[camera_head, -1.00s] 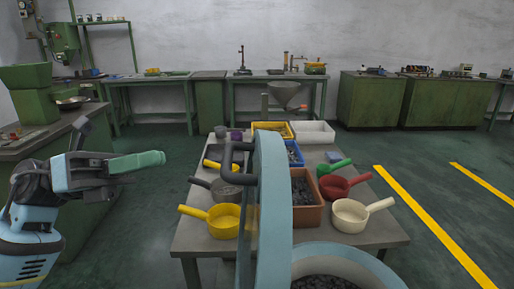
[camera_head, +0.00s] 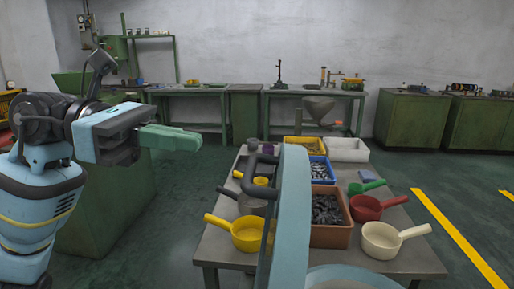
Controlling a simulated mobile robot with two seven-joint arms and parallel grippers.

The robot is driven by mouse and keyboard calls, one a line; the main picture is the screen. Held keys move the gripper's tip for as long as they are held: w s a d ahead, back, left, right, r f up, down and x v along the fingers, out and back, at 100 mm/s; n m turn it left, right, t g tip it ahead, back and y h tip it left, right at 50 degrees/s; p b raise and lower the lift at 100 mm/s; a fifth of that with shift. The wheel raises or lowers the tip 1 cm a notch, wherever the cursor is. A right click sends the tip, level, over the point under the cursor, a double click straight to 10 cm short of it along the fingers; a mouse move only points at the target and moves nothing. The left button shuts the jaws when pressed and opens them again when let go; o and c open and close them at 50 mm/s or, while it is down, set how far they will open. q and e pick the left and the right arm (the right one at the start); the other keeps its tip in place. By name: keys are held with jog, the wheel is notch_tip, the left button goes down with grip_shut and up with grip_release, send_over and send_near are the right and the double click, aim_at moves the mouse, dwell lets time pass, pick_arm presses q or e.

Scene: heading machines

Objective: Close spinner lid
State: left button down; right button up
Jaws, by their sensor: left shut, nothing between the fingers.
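The spinner lid (camera_head: 293,215) is a light blue disc seen nearly edge-on, standing upright and open. A dark handle (camera_head: 252,155) sticks out from its left side. The spinner's blue body (camera_head: 345,277) shows only as a rim at the bottom edge; its inside is out of view. My left gripper (camera_head: 198,141) has green fingers, shut and empty, pointing right. It is in the air left of the lid and its handle, apart from both. My right gripper is not in view.
Behind the lid, a table (camera_head: 215,247) holds a yellow scoop (camera_head: 246,234), a red scoop (camera_head: 366,207), a cream scoop (camera_head: 381,241) and an orange bin (camera_head: 329,236) of dark parts. Green benches line the back wall. Floor is clear at right.

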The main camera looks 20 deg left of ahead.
aim_at(283, 158)
pick_arm(q)
jog(key=p+x, duration=0.1)
jog(key=x, duration=0.8)
jog(key=shift+s+r, duration=0.1)
jog(key=shift+w+d+p, duration=0.25)
jog(key=shift+d+p, duration=0.1)
jog(key=shift+d, duration=0.2)
